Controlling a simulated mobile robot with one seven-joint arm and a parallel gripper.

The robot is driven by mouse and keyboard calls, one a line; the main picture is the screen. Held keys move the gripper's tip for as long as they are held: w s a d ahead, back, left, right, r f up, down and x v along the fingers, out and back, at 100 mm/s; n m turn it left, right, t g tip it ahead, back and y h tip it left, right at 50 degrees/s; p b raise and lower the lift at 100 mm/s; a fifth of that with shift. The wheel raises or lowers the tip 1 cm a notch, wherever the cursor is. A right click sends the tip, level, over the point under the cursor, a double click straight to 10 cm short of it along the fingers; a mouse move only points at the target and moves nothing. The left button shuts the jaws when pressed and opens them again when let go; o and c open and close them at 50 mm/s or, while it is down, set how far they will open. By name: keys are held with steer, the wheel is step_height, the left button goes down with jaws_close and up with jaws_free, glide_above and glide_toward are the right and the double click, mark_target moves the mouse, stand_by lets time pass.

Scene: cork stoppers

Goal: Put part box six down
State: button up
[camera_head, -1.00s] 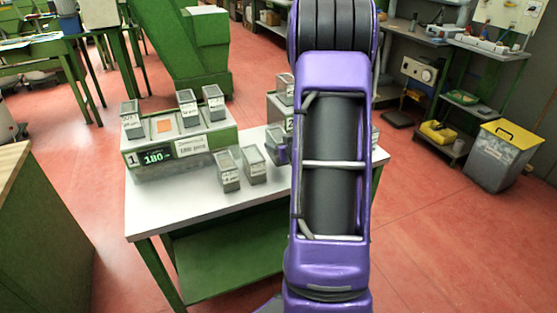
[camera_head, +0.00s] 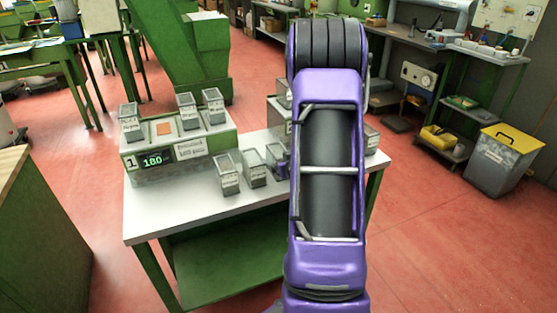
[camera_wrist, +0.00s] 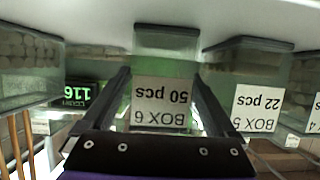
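Part box six (camera_wrist: 165,50) is a small clear box with a dark edge and a white label reading "BOX 6 50 pcs", upside down in the wrist view. My gripper (camera_wrist: 162,75) has one finger along each side of it and appears shut on it. In the head view, box six (camera_head: 273,155) is at or just above the white table (camera_head: 200,205), right of two similar boxes; contact with the table is hard to tell. My arm hides part of the gripper there.
Box five (camera_wrist: 245,65) stands beside box six, and another box (camera_head: 227,175) stands left of it. A green scale (camera_head: 180,155) reading 180 carries several boxes. A second scale (camera_wrist: 78,93) shows 116. The table's front left is clear.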

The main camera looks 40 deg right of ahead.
steer(key=shift+r, duration=0.1)
steer(key=shift+r+p, duration=0.3)
steer(key=shift+p, duration=0.05)
steer(key=v, duration=1.1)
steer(key=shift+s+p, duration=0.4)
steer(key=shift+s, duration=0.1)
steer(key=shift+w+a, duration=0.1)
